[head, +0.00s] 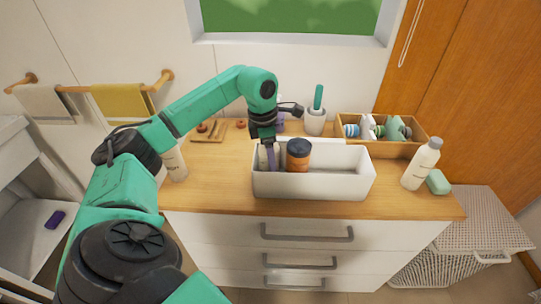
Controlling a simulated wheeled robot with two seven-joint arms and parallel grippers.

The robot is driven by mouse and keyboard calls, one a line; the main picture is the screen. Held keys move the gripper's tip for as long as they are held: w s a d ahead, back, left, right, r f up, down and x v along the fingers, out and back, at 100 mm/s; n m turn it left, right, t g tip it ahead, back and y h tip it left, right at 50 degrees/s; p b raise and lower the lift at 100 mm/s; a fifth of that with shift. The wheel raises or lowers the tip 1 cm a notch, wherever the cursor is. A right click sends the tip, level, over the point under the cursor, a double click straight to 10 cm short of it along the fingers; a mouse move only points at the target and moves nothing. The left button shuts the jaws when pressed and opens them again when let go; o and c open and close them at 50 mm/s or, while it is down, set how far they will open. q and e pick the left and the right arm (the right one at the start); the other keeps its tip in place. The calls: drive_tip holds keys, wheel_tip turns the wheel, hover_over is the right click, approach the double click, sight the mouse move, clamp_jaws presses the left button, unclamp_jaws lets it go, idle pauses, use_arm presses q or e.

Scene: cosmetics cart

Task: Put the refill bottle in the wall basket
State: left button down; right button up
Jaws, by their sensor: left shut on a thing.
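A white open basket (316,187) stands on the wooden counter top. My left gripper (268,140) reaches down over its left end and is shut on a slim purple-grey thing (272,157), whose lower part is inside the basket. This may be the refill bottle, but the gripper hides its top, and I cannot tell whether it touches the basket floor. Just right of it, an orange-brown jar with a dark lid (298,157) stands upright in the basket. A white bottle with a grey cap (422,165) stands on the counter at the right. My right gripper is not in view.
A wooden tray (385,148) with several small items is at the back right. A cup with a green-handled brush (315,122) stands behind the basket. Another white bottle (175,164) stands at the left, near my arm.

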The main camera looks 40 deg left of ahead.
use_arm(q)
drive_tip(key=shift+c, duration=0.2)
unclamp_jaws()
drive_tip(key=shift+f, duration=0.1)
drive_tip(key=r, duration=0.8)
drive_tip(key=s+a+r+p, duration=0.1)
drive_tip(key=r, duration=0.3)
drive_tip(key=shift+s+r, duration=0.1)
drive_tip(key=shift+r, duration=0.1)
drive_tip(key=shift+f, duration=0.1)
